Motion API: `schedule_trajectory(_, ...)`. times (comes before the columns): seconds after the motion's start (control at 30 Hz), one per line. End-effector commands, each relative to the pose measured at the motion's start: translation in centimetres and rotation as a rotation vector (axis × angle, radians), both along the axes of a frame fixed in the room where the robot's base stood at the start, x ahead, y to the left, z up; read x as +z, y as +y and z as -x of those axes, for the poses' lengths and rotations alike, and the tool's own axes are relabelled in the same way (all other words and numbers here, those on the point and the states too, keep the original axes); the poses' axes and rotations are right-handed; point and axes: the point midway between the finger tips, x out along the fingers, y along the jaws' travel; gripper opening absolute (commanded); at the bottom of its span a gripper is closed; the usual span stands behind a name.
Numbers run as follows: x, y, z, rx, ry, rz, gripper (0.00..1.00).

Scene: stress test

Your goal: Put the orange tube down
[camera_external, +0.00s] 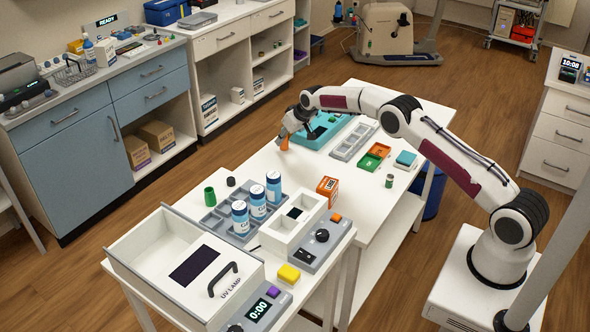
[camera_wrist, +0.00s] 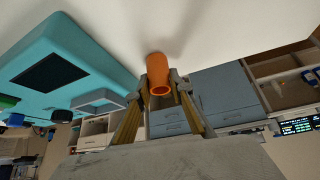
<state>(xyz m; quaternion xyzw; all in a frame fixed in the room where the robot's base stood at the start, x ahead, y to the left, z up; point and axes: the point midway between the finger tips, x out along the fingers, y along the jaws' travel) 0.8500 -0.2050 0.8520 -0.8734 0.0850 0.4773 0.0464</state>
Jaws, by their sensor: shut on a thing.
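My gripper (camera_external: 291,128) is at the left edge of the white table, beside the teal device. In the wrist view my gripper (camera_wrist: 163,98) has its two fingers on either side of the orange tube (camera_wrist: 157,72), shut on it. The orange tube also shows in the external view (camera_external: 284,141), small, below the fingers. It is close to the white tabletop; I cannot tell whether it touches it. Its open end faces the wrist camera.
The teal device (camera_external: 309,142) stands right beside my gripper. A grey tray (camera_external: 354,141), a green and orange bin (camera_external: 374,157) and an orange box (camera_external: 327,188) are on the table. Bare tabletop (camera_external: 290,170) lies in front of my gripper.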

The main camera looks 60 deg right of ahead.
Motion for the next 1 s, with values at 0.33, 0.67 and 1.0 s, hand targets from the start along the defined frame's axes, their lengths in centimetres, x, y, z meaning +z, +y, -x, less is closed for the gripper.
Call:
schedule_trajectory(0.33,-0.22,0.0,0.0,0.0,0.0,0.0,0.04)
schedule_trajectory(0.67,-0.49,0.0,0.01,0.0,0.0,0.0,0.38)
schedule_trajectory(1.0,-0.3,0.0,-0.01,0.0,-0.001,0.0,0.38)
